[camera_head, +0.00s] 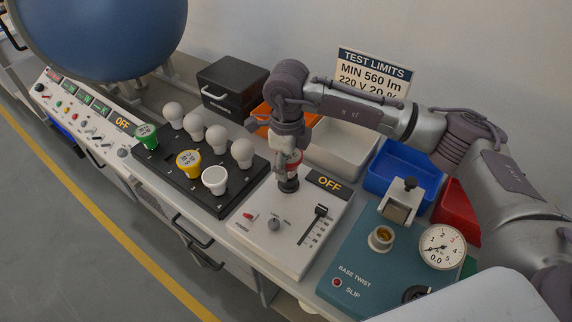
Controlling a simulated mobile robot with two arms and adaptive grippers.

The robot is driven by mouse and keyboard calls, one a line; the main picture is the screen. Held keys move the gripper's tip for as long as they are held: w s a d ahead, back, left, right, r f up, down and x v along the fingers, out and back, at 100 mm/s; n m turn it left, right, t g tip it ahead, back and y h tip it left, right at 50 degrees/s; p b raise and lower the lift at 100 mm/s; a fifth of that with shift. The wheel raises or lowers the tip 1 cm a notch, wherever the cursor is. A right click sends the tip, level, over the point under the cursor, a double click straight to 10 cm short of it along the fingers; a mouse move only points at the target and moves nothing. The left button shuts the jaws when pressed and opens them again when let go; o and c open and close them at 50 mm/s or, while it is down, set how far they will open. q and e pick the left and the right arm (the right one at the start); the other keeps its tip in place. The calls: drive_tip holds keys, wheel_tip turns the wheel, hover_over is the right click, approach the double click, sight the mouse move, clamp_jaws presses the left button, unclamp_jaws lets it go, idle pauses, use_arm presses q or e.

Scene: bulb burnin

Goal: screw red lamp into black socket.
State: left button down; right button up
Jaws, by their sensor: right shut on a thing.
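The red lamp (294,158) is held upright in my right gripper (287,150), which is shut on it and hides part of it. The black socket (288,185) stands on the white control box (270,240), directly below the lamp. The lamp's lower end is at the socket's top; I cannot tell whether its thread is engaged. The display on the white box reads OFF. My left gripper is not in view.
Left of the white box, a black rack (197,200) holds several white bulbs plus green, yellow and white lamps. Right is a teal base-twist tester (345,265) with a dial. Orange, white, blue (385,172) and red bins stand behind. A large blue-grey sphere (100,35) is upper left.

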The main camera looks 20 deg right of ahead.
drive_tip(key=m, duration=0.3)
drive_tip(key=shift+s+d+f+m, duration=0.1)
drive_tip(key=shift+f+m, duration=0.05)
drive_tip(key=shift+m, duration=0.15)
drive_tip(key=m, duration=0.3)
drive_tip(key=shift+m, duration=0.3)
drive_tip(key=m, duration=0.3)
drive_tip(key=shift+d+p, duration=0.1)
drive_tip(key=shift+p, duration=0.3)
drive_tip(key=m, duration=0.5)
drive_tip(key=shift+d+p, duration=0.15)
drive_tip(key=shift+p, duration=0.15)
drive_tip(key=o, duration=1.1)
